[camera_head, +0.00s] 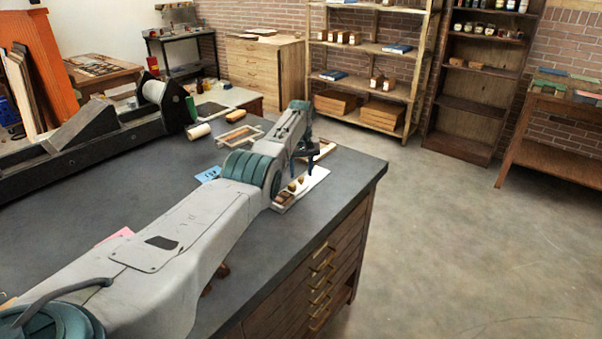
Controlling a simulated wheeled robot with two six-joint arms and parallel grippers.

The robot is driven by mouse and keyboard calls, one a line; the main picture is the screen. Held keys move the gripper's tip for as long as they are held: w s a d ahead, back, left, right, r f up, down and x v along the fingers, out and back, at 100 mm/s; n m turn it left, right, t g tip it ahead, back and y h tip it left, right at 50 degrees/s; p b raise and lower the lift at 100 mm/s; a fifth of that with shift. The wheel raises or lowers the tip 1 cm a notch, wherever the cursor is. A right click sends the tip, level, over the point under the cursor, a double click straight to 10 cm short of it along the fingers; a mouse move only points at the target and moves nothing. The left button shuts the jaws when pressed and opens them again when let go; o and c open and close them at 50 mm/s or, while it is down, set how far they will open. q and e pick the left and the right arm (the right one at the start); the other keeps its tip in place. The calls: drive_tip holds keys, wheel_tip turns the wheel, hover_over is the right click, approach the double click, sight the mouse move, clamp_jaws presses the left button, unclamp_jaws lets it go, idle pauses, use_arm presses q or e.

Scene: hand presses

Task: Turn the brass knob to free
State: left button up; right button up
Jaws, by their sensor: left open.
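My left arm reaches from the lower left across the grey-topped bench (345,195). My left gripper (306,166) is open, its dark fingers over a pale board (312,187) near the bench's right corner. Small brass or wood-coloured pieces (292,186) sit on that board just below and left of the fingers. I cannot tell which of them, if any, is the brass knob, as they are small and my arm covers part of the board. I see no contact between the fingers and the pieces. My right gripper is not in view.
A long dark press (80,140) with a pale roller stands at the left of the bench. A wooden frame (240,134), a small roller (198,131) and a blue card (208,174) lie behind my arm. The floor (450,240) to the right is clear.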

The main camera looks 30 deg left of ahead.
sight(301, 178)
use_arm(q)
wheel_tip(301, 178, up, 9)
drive_tip(key=b, duration=0.1)
drive_tip(key=shift+b, duration=0.35)
drive_tip(key=shift+f, duration=0.15)
